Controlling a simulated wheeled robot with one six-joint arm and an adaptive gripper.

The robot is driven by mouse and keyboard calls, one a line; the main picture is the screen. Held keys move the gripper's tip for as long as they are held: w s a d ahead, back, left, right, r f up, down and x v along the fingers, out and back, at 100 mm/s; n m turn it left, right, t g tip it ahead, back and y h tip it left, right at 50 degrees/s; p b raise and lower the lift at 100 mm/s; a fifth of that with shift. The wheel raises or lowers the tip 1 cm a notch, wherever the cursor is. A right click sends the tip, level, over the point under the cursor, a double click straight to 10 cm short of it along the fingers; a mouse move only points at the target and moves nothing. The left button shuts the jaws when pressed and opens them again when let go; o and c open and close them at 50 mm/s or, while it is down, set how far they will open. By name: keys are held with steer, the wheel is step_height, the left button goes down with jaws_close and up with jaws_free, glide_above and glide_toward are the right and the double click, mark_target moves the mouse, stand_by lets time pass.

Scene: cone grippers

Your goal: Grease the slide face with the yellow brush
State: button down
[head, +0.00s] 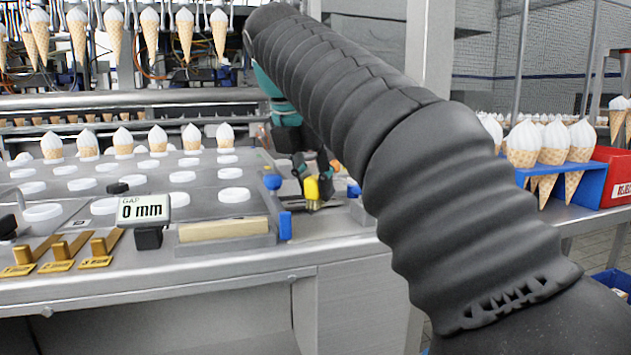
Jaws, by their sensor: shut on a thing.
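My gripper (314,178) is at the right end of the machine bench, its dark fingers closed around the yellow brush (312,190). The brush points down, with its lower end close above the bench's grey metal surface. I cannot tell whether it touches. The slide face cannot be clearly made out; the grey metal under the brush may be part of it. My arm crosses in front and hides the area to the right of the gripper.
Blue-ended parts (285,225) stand left of the gripper, near a tan block (223,229). A gauge reading "0 mm" (143,209) and brass levers (62,250) are at the front left. Several cones stand behind. A blue rack (590,181) and red bin (614,170) are at right.

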steer(key=shift+f+b, duration=0.3)
steer(key=shift+f, duration=0.25)
steer(key=shift+d, duration=0.15)
